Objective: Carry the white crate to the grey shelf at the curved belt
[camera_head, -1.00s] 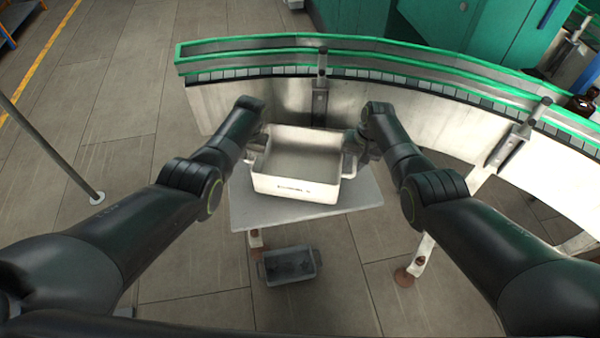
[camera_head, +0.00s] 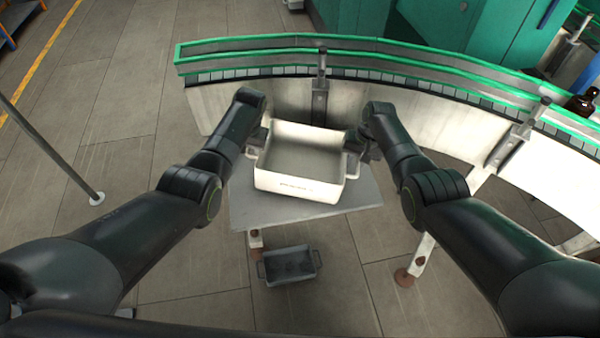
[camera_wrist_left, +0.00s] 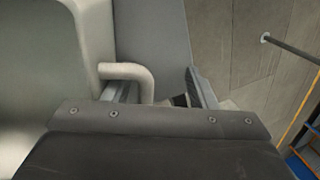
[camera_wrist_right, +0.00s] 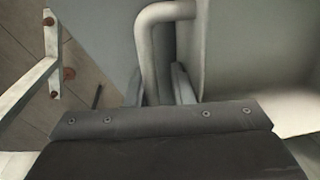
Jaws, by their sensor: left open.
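The white crate (camera_head: 298,185) sits upright and looks empty, on or just over the grey shelf (camera_head: 290,214) at the curved belt (camera_head: 395,115); any small gap below it cannot be judged. My left gripper (camera_head: 257,142) is at the crate's left handle. In the left wrist view its open fingers (camera_wrist_left: 160,90) stand apart, with the handle bar (camera_wrist_left: 146,86) between them. My right gripper (camera_head: 359,145) is at the right handle. In the right wrist view the right handle bar (camera_wrist_right: 147,60) lies between its fingers (camera_wrist_right: 157,88); a firm grip cannot be made out.
A small grey tray (camera_head: 289,266) is low down under the shelf's front edge. A post with a round foot (camera_head: 97,198) stands at the left. A dark bottle (camera_head: 581,103) is on the belt at the right.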

